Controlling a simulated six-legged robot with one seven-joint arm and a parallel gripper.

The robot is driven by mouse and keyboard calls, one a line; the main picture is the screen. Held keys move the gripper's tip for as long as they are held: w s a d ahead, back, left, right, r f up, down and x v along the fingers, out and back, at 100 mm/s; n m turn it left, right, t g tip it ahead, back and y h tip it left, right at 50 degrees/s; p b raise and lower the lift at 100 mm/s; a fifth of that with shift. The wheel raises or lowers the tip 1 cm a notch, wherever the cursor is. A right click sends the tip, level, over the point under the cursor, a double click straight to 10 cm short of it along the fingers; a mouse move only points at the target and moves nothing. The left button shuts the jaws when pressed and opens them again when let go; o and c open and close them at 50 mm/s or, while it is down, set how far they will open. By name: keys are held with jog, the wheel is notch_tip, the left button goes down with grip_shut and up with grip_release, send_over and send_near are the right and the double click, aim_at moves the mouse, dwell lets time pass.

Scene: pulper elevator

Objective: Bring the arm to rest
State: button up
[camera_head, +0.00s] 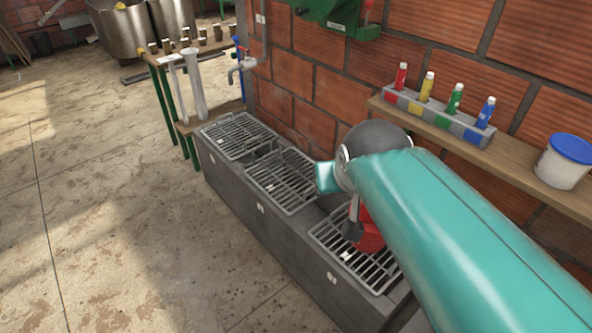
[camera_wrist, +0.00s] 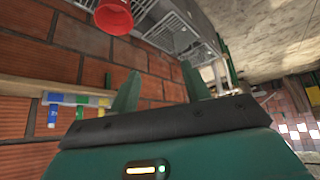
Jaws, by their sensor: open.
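My arm (camera_head: 450,235) reaches in from the lower right of the head view, its teal upper link slanting up to a dark rounded joint (camera_head: 375,138). The far part of the arm is mostly hidden behind this link. In the wrist view my gripper (camera_wrist: 160,76) shows two green fingers spread apart, with brick wall behind and nothing visible between them. A red object (camera_head: 368,238) shows partly behind the arm, over the nearest grate. A red cup-like object (camera_wrist: 113,15) is at the top of the wrist view, apart from the fingers.
A grey trough (camera_head: 262,225) with metal grates (camera_head: 281,178) runs along the brick wall. A wooden shelf (camera_head: 510,160) holds a caddy of coloured bottles (camera_head: 437,115) and a blue-lidded tub (camera_head: 564,162). The concrete floor (camera_head: 110,220) at left is open.

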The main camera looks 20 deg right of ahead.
jog(key=s+a+f+n+g+y, duration=0.1)
jog(key=s+a+f+n, duration=0.1)
jog(key=s+a, duration=0.3)
jog(key=shift+s+a+f+y, duration=0.3)
jog(key=shift+s, duration=0.15)
jog(key=shift+c, duration=1.2)
jog(key=shift+d, duration=0.2)
